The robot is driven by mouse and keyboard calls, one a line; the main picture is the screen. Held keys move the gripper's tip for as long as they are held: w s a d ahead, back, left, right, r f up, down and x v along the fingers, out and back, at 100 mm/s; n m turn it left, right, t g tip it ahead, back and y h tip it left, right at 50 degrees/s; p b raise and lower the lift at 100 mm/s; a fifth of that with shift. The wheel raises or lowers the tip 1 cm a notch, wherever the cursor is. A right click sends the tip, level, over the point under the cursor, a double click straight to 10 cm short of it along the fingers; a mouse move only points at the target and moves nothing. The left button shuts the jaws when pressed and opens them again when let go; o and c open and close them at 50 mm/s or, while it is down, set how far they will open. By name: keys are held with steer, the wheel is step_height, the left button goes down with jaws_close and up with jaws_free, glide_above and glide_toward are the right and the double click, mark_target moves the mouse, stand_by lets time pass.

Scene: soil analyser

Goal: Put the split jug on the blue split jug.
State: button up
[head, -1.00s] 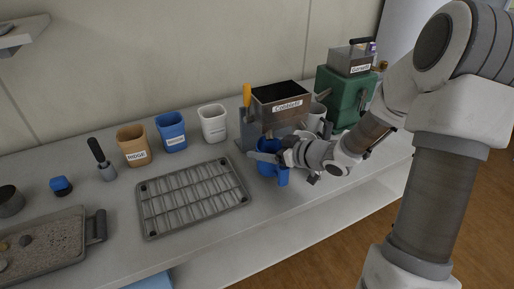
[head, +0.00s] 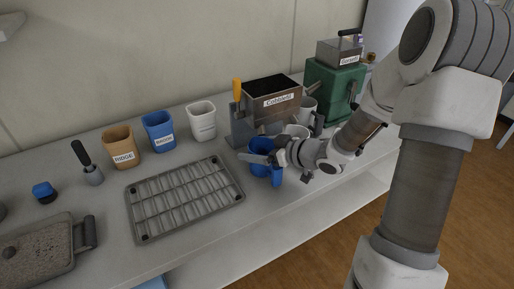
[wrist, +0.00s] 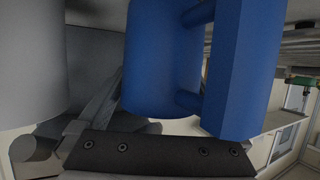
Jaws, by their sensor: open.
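The blue split jug (head: 262,146) stands on the counter right of the wire rack, its handle toward the front. My gripper (head: 262,158) is open beside it, and one grey finger crosses in front of the blue jug. In the wrist view the blue jug (wrist: 165,60) and its handle fill the middle, close to the gripper's dark palm; no thing is clearly held. A pale jug or cup (head: 297,131) stands just behind my gripper, partly hidden; a pale rounded body (wrist: 35,60) also shows at the left of the wrist view. I cannot tell which pale vessel is the split jug.
Another pale cup (head: 308,106) stands by the Cobblefill box (head: 275,103), near the green machine (head: 333,88). The wire rack (head: 185,198) lies to the left. Ridge (head: 124,146), blue (head: 159,131) and white (head: 202,120) bins line the back. The counter's front strip is clear.

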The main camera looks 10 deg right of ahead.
steer(key=shift+r, duration=0.25)
steer(key=p+v, duration=0.3)
steer(key=v, duration=0.9)
steer(key=shift+f, duration=0.15)
